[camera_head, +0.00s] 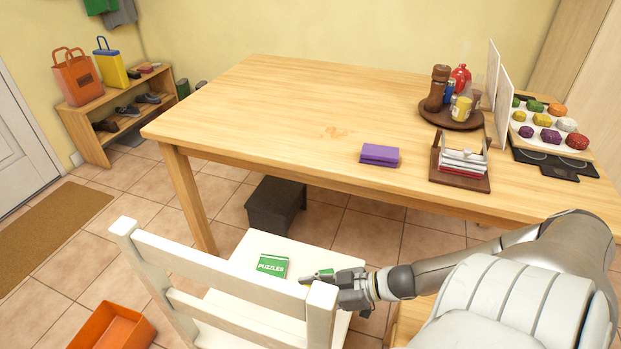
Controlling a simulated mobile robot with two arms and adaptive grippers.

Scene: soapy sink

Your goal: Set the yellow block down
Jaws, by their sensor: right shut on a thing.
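My right gripper (318,280) reaches in from the right, low over the white chair's seat. The rest is hidden by the fingers and the chair back. A green patch shows at the fingers, and I cannot tell what it belongs to. I cannot tell whether the block touches the seat. My left gripper is not in view.
The white chair (240,265) bears a green "PUZZLES" box (272,265). The wooden table (290,100) behind holds a purple block (380,155), a napkin holder (460,165) and a round tray (435,117) of jars. Its left half is clear. An orange bin (112,328) stands on the floor.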

